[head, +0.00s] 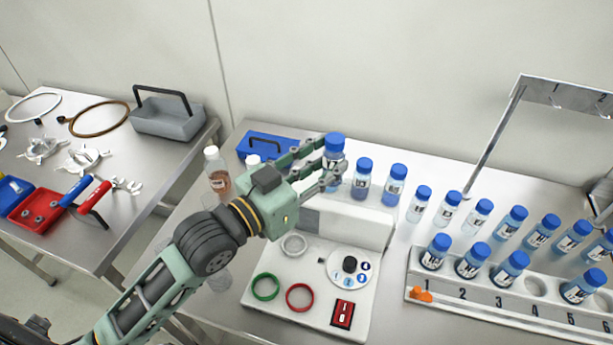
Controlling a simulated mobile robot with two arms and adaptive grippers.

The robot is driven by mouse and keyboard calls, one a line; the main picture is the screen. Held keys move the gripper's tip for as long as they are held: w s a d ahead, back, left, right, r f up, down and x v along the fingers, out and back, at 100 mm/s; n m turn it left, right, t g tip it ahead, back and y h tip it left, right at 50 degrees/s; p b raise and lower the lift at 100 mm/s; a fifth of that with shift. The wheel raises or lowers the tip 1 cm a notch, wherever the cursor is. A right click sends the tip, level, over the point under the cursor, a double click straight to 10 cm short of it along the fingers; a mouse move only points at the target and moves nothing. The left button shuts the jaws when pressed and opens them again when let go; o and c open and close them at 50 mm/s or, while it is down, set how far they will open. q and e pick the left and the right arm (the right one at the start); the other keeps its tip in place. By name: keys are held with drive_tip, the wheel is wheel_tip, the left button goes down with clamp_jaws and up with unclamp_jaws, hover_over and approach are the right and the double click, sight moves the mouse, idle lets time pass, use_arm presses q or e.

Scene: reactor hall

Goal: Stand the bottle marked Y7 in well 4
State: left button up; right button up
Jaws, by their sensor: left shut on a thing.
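My left gripper (327,166) is shut on a blue-capped bottle (335,145), held upright above the back of the white bench device. Its fingers hide part of the bottle, and I cannot read its label. The white numbered rack (480,306) stands at the right. Well 4 (535,287) is an empty round hole between the bottle in well 3 (510,269) and the bottle in well 5 (582,288). Wells 1 and 2 also hold blue-capped bottles. I cannot make out which bottle is marked Y7. My right gripper is not in view.
Several blue-capped bottles (448,208) stand in a line behind the rack. A metal hook stand (497,135) rises behind them. An orange piece (421,295) sits at the rack's left end. The white device (325,275) holds a dial and coloured rings. A brown bottle (217,170) stands left.

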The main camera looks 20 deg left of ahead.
use_arm(q)
drive_tip(key=shift+s+a+r, duration=0.1)
drive_tip(key=shift+s+r, duration=0.05)
drive_tip(key=shift+s, duration=0.15)
drive_tip(key=shift+a, duration=0.15)
drive_tip(key=w+a+f+p, duration=0.1)
drive_tip(key=w+a+f, duration=0.3)
drive_tip(key=w+a+f+p, duration=0.1)
drive_tip(key=w+a+f, duration=0.3)
drive_tip(key=shift+w+a+f, duration=0.1)
drive_tip(key=shift+a+f, duration=0.05)
drive_tip(key=shift+f, duration=0.2)
drive_tip(key=shift+f+p, duration=0.5)
drive_tip(key=shift+f, duration=0.5)
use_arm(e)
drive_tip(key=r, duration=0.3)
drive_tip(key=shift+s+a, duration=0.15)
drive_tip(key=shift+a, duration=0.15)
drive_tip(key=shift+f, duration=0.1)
use_arm(q)
drive_tip(key=shift+f, duration=0.2)
drive_tip(key=o, duration=1.2)
drive_tip(key=shift+c, duration=0.2)
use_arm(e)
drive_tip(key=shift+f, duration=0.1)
